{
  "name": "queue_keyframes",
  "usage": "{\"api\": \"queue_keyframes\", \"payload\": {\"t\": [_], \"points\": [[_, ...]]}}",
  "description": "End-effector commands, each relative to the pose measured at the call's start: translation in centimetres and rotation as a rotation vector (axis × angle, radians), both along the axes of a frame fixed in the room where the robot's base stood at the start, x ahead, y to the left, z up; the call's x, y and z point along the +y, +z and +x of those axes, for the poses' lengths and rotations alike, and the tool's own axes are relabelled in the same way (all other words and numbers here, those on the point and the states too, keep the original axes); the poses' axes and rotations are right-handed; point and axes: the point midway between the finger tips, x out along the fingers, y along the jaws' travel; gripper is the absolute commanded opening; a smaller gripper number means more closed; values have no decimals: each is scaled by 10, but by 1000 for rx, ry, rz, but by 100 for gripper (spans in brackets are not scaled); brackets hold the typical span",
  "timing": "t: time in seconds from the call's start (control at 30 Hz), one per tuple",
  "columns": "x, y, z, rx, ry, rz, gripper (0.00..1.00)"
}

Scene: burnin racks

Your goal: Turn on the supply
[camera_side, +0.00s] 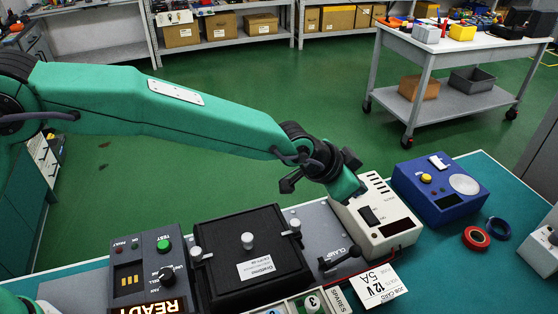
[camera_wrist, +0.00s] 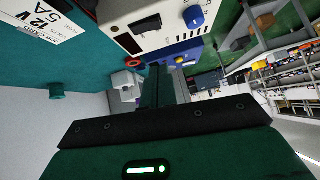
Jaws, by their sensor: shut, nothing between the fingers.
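The supply is a cream box (camera_side: 398,233) with a black rocker switch (camera_side: 369,216) and a dark display (camera_side: 395,227). My gripper (camera_side: 352,198) is shut and empty, over the box's left edge, close to the switch; I cannot tell if it touches. In the wrist view the supply (camera_wrist: 165,38) is at the top, with its switch (camera_wrist: 147,24) and a blue knob (camera_wrist: 193,17) visible. The shut fingers (camera_wrist: 165,85) point toward that side of the picture. The side view does not clearly show which way the rocker is tilted.
A blue box (camera_side: 425,203) with a yellow knob stands right of the supply. Red (camera_side: 476,239) and blue (camera_side: 498,228) tape rolls lie beyond. A black fixture (camera_side: 250,270), a clamp lever (camera_side: 340,259), a control panel (camera_side: 148,262) reading READY and a 12 V 5A card (camera_side: 378,287) are nearby.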

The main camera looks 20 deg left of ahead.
Motion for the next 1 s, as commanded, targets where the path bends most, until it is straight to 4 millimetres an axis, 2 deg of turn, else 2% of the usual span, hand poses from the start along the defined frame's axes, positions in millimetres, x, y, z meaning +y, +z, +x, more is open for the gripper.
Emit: {"api": "queue_keyframes", "payload": {"t": [0.43,0.7,1.0], "points": [[-21,-35,28,-1,1,1,0],[-18,-65,30,-2,4,4,0],[-18,-73,31,-4,5,3,0]]}}
